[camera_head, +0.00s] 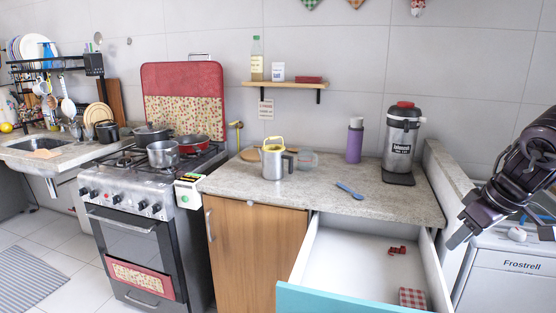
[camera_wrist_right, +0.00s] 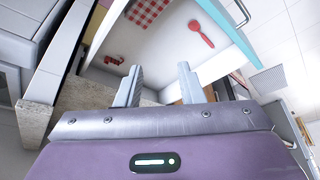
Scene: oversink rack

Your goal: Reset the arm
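My right gripper (camera_head: 503,226) is raised at the right edge of the head view, to the right of the open drawer (camera_head: 430,262). In the right wrist view its two fingers (camera_wrist_right: 159,77) stand apart with nothing between them, and the drawer interior (camera_wrist_right: 172,48) lies beyond. My left gripper is not in view.
The drawer holds a small red object (camera_head: 397,250), a red checkered cloth (camera_head: 411,298) and a red spoon (camera_wrist_right: 202,35). The counter carries a blue spoon (camera_head: 349,190), purple bottle (camera_head: 355,142) and coffee maker (camera_head: 402,135). A white appliance (camera_head: 515,275) stands at the right.

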